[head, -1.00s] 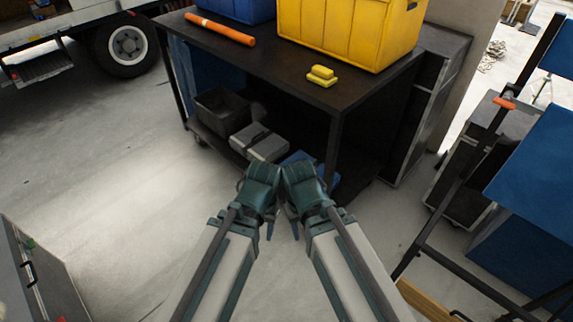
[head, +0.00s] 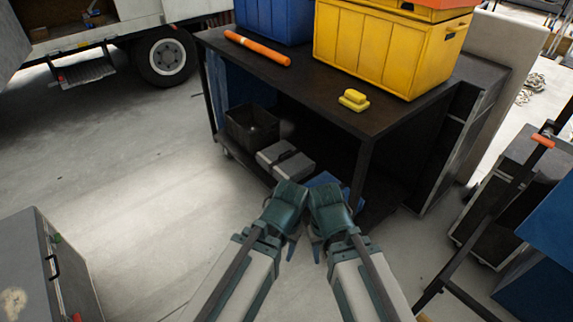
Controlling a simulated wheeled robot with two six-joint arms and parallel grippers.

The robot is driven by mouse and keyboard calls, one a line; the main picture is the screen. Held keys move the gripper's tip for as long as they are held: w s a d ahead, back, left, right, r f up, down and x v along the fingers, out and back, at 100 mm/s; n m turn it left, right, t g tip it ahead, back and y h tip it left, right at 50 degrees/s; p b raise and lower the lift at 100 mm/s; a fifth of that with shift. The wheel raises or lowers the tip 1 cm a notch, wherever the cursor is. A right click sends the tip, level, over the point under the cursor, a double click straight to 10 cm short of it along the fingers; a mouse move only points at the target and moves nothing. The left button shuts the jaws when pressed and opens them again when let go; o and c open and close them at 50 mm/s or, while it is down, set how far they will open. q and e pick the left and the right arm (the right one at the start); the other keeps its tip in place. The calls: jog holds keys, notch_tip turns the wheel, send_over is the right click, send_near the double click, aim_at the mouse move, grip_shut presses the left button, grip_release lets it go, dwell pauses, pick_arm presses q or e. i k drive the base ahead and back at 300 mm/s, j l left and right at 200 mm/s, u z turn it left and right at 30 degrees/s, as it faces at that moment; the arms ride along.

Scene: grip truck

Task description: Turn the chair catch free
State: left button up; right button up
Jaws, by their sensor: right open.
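No chair can be told for sure. An orange catch-like piece (head: 543,140) sits on a dark slanted frame (head: 485,215) at the right edge; I cannot tell if it is the chair catch. My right gripper (head: 317,243) is in the lower middle, open, with nothing seen in it. My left gripper (head: 291,245) is close beside it on the left; its fingers are mostly hidden, so its opening cannot be told. Both are in front of the black cart, far from the orange piece.
A black cart (head: 300,75) stands ahead, bearing a yellow crate (head: 375,45), a blue crate (head: 272,20), an orange tube (head: 257,47) and yellow blocks (head: 354,100). A grey case (head: 45,265) is at lower left, a truck (head: 110,30) behind.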

aim_at(547, 138)
jog(key=z, duration=1.5)
